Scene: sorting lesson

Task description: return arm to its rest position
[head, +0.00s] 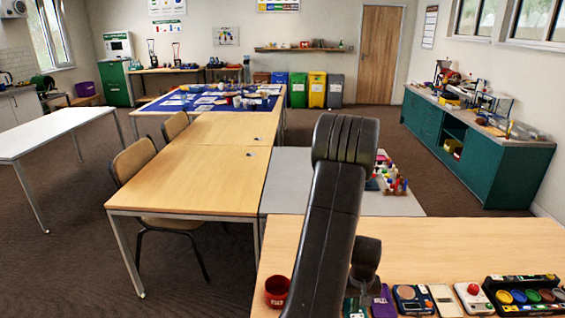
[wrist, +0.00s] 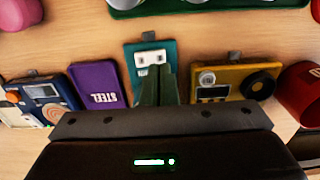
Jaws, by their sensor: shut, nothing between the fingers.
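My arm (head: 330,220) stands up in the middle of the head view and leans down toward the near wooden table (head: 430,240). Its gripper end is hidden in that view. In the wrist view my gripper (wrist: 157,75) has its dark fingers together, with nothing between them. The fingertips point at a teal box with a white socket-like plate (wrist: 150,56) and overlap it in the picture. I cannot tell whether they touch it.
A purple "STEEL" piece (wrist: 98,84) and a blue device (wrist: 42,100) lie left; a yellow device (wrist: 222,84) and red cup (wrist: 302,92) lie right. A green tray (wrist: 200,8) is at the top. A long wooden table (head: 200,170) stands left in the head view.

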